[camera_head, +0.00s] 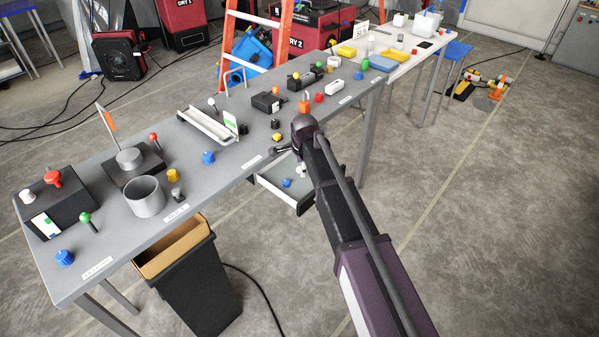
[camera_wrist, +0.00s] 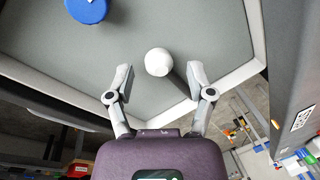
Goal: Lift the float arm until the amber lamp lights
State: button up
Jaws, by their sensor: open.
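My gripper (camera_wrist: 159,72) is open, with its two fingers on either side of a white round knob (camera_wrist: 158,62) on a dark stem. A gap shows between the knob and each finger. In the head view my gripper (camera_head: 287,148) is at the table's front edge, above an open drawer (camera_head: 270,184); the white knob (camera_head: 301,169) shows just below it. I cannot tell for sure which thing is the float arm. A black base with a grey disc (camera_head: 130,158), an orange-flagged post and a red-knobbed lever stands on the left. No lit amber lamp can be made out.
A blue knob (camera_wrist: 86,10) lies in the drawer. The grey table (camera_head: 225,175) carries several small knobs, a grey cup (camera_head: 145,196) and a white channel (camera_head: 207,126). A black bin (camera_head: 195,275) stands below. Open floor lies to the right.

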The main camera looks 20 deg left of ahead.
jog(key=shift+w+f, duration=0.1)
jog(key=shift+f, duration=0.4)
grip_shut()
